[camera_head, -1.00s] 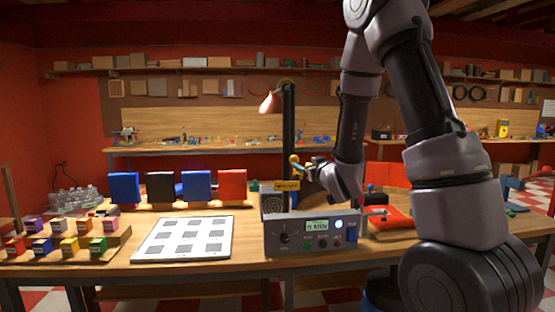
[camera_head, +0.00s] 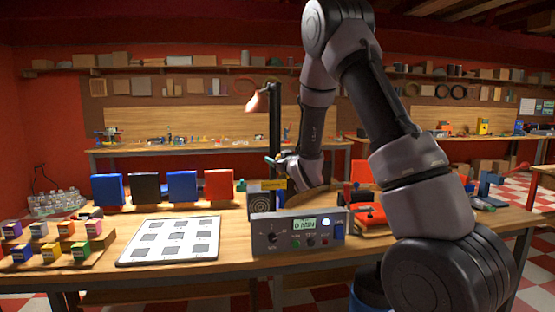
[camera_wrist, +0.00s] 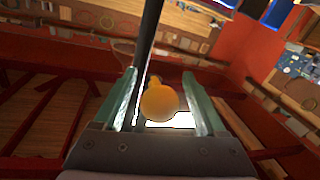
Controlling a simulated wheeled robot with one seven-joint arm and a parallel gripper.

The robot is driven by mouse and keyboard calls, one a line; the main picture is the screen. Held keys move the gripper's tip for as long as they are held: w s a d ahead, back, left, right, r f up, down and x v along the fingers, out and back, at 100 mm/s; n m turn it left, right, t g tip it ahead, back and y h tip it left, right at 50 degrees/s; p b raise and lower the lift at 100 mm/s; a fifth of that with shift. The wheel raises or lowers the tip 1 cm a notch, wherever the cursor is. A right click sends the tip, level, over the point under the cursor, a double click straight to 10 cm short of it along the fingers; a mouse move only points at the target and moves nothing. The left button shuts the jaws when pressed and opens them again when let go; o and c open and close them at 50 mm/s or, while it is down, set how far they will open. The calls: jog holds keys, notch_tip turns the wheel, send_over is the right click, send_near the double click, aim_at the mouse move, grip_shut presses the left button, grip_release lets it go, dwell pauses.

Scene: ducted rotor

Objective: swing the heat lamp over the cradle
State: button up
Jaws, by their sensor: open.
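The heat lamp has a copper shade (camera_head: 258,101) at the top of a dark post (camera_head: 274,140), with the shade pointing left. In the wrist view a yellow-orange ball knob (camera_wrist: 160,103) sits between the two pale green fingers of my gripper (camera_wrist: 163,100). The fingers are open, with a gap on both sides of the ball. My arm covers part of the area behind. I cannot pick out the cradle with certainty.
A grey control box (camera_head: 298,232) with a lit display stands at the bench's front, below my gripper. A white board with grey squares (camera_head: 170,241) lies to its left. Coloured panels (camera_head: 182,187) stand behind. A red-orange tray (camera_head: 371,217) lies to the right.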

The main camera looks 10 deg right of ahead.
grip_shut()
jog(key=shift+a, duration=0.1)
dwell(1.3)
